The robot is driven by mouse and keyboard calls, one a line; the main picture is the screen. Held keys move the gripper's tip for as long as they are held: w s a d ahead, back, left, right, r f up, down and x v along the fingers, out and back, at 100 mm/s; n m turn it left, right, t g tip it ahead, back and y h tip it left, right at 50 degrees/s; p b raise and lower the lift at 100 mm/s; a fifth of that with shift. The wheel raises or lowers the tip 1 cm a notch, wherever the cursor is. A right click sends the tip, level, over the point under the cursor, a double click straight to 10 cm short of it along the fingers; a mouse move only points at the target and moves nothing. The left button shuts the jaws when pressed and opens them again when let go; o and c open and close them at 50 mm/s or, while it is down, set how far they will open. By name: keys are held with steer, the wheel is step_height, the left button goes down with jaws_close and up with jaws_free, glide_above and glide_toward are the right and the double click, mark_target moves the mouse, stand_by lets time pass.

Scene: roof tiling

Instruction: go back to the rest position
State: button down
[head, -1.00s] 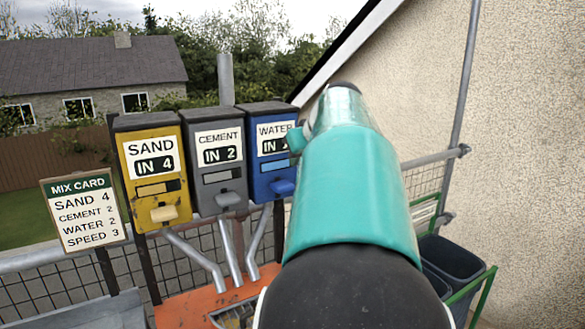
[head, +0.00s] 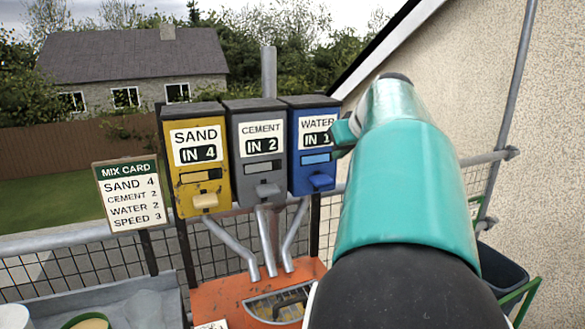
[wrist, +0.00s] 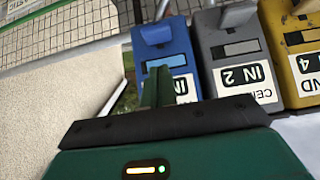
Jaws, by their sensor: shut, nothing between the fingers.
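My gripper (wrist: 157,88) shows in the wrist view as a narrow green pair of fingers, shut with nothing between them. It points toward the blue WATER dispenser (wrist: 166,45), overlapping its front in the picture; I cannot tell the gap. The WATER dispenser reads IN 1 (head: 315,150). Beside it stand the grey CEMENT dispenser reading IN 2 (head: 262,165) and the yellow SAND dispenser reading IN 4 (head: 200,175).
The mix card (head: 130,195) stands left of the dispensers. Metal chutes run down to an orange machine (head: 225,300) with a grated opening. A rail and mesh fence run behind. A rough house wall (head: 480,90) and a dark bin (head: 500,275) are at right.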

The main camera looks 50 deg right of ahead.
steer(key=w+a+f+n+g+y, duration=0.1)
steer(key=a+f, duration=0.3)
steer(key=a, duration=0.7)
steer(key=a+f+n+y, duration=0.1)
steer(key=a+f, duration=0.3)
steer(key=a, duration=0.7)
steer(key=w+a+f+n+g+y, duration=0.15)
steer(key=a+f, duration=0.25)
steer(key=a, duration=0.7)
steer(key=s+a+f+n, duration=0.1)
steer(key=s+a+f, duration=0.6)
steer(key=a+f, duration=0.2)
steer(key=shift+s+a+f, duration=0.25)
steer(key=shift+s+a, duration=0.15)
steer(key=shift+a, duration=0.5)
steer(key=shift+n, duration=0.25)
